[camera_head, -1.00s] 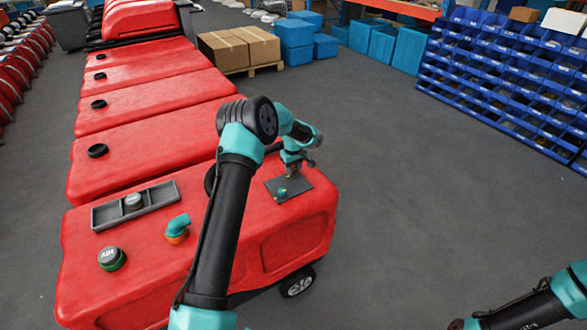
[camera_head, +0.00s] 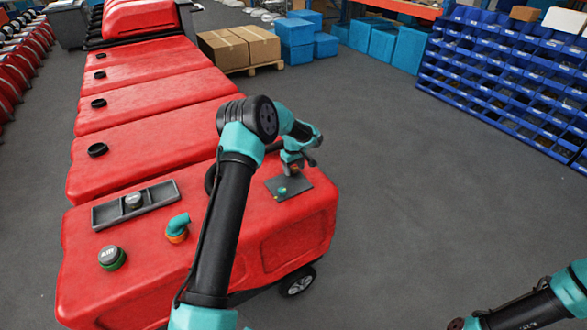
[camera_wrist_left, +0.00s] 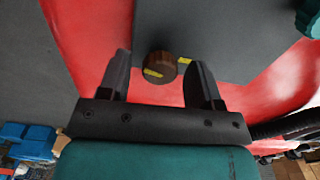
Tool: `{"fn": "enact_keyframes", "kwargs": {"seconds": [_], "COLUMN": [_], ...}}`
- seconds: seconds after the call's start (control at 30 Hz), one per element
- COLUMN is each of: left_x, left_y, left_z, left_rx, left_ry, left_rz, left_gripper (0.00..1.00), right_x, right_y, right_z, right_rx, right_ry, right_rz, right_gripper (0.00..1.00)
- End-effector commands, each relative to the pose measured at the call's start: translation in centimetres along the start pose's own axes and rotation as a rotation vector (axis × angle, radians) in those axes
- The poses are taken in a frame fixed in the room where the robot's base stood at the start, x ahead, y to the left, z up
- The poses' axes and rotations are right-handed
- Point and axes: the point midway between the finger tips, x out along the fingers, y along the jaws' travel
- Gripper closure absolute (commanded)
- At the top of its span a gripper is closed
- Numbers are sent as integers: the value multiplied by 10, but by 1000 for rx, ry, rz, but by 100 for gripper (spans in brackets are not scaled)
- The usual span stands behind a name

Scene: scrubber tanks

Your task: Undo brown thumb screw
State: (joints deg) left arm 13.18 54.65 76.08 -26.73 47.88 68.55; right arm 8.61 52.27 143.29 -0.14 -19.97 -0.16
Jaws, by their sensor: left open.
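The brown thumb screw (camera_wrist_left: 159,66) sits on a dark grey plate (camera_wrist_left: 215,28) on top of the red tank. It has a yellow mark on its face, and another yellow mark shows on the plate beside it. In the left wrist view my left gripper (camera_wrist_left: 160,72) is open, with one finger on each side of the screw and a visible gap to each. In the head view the left gripper (camera_head: 294,168) points down over the plate (camera_head: 302,189), and the screw is small and mostly hidden there. My right gripper is not clearly visible at the lower right.
A teal knob (camera_head: 281,190) stands on the same plate. Open floor lies to the right.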

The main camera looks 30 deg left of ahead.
Motion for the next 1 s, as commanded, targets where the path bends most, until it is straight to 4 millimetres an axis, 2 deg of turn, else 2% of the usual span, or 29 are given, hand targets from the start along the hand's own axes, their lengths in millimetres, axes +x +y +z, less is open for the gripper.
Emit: {"fn": "enact_keyframes", "kwargs": {"seconds": [0.17,0.37,1.0], "left_x": [-6,-30,-150], "left_y": [1,1,0], "left_z": [0,0,0], "left_rx": [0,0,0], "left_ry": [2,2,1], "left_rz": [2,4,2], "left_gripper": [42,42,42], "right_x": [0,0,0], "right_y": [0,0,0], "right_z": [0,0,0], "right_rx": [0,0,0], "right_ry": [0,0,0], "right_rz": [0,0,0], "right_gripper": [57,57,57]}}
